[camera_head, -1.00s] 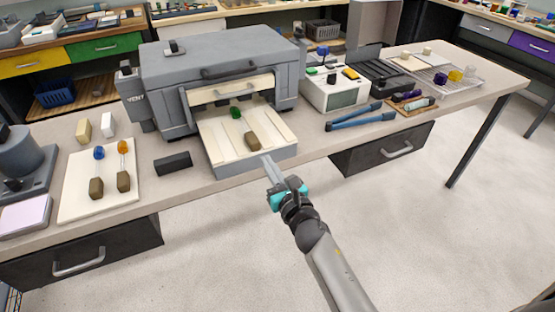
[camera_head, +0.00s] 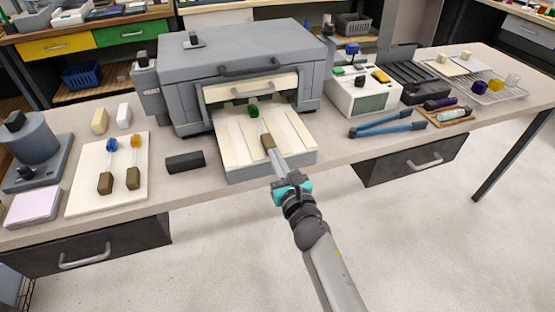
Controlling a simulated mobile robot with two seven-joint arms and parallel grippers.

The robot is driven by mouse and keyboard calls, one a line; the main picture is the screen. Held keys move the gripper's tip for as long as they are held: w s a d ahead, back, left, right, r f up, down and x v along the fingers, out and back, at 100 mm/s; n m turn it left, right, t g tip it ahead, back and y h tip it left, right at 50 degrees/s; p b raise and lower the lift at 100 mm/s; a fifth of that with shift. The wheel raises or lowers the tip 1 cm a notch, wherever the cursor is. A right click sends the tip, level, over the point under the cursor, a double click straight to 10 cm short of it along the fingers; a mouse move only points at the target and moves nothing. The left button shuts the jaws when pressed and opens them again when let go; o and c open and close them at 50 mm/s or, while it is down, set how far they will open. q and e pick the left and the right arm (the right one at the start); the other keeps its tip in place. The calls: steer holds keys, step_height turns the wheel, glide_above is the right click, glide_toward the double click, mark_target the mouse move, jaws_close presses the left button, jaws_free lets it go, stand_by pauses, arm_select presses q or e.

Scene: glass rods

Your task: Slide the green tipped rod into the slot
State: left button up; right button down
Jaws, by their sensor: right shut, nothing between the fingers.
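The green-tipped rod lies on the pale grooved shelf (camera_head: 235,143) in front of the grey furnace (camera_head: 240,65). Its green tip (camera_head: 253,110) points at the furnace opening (camera_head: 250,93), and its brown handle (camera_head: 267,141) faces me. My right gripper (camera_head: 273,155) is shut and empty, its fingertips at the near end of the handle. I cannot tell whether they touch it. The fingers partly cover the shelf's front edge. My left gripper is not in view.
A blue-tipped rod (camera_head: 109,161) and an orange-tipped rod (camera_head: 135,160) lie on a pale board at left. A black block (camera_head: 184,162) lies left of the shelf. Blue-handled tongs (camera_head: 385,126) lie right of it, before a white device (camera_head: 363,97).

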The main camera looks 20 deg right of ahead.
mark_target(269, 141)
steer(key=w+b, duration=0.2)
steer(key=w, duration=0.3)
steer(key=shift+w+a, duration=0.1)
steer(key=shift+w, duration=0.65)
